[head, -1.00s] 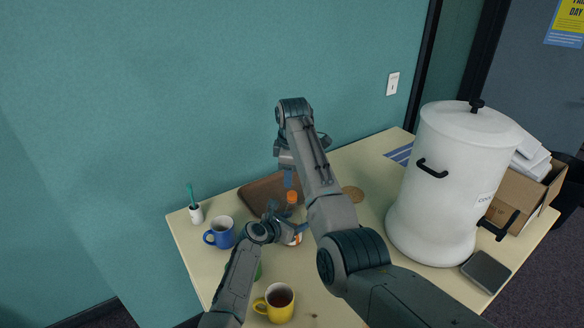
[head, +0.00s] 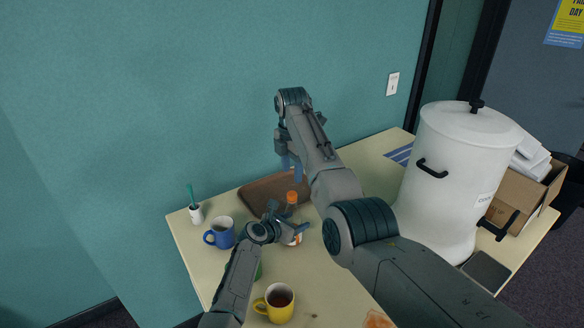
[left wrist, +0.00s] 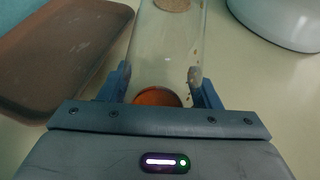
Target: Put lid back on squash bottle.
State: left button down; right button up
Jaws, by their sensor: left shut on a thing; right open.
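My left gripper (head: 284,232) is shut around the squash bottle (head: 297,239), which stands on the table. The bottle is clear, with an orange top (head: 292,198) that looks like its lid; I cannot tell whether it is fully seated. In the left wrist view the clear bottle (left wrist: 168,50) lies between both fingers, with orange-red (left wrist: 157,97) at its near end. My right gripper (head: 291,163) is open above and behind the orange top, apart from it, and nothing shows in it. My right arm hides part of the table behind the bottle.
A brown tray (head: 258,195) lies behind the bottle. A blue mug (head: 221,234), a yellow mug (head: 272,304) and a white pot with a green brush (head: 196,214) stand left and front. A big white drum (head: 450,180) and a cardboard box (head: 525,203) stand right.

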aim_at(292, 194)
notch_tip(292, 194, down, 8)
jog(key=shift+r, duration=0.1)
dwell(0.4)
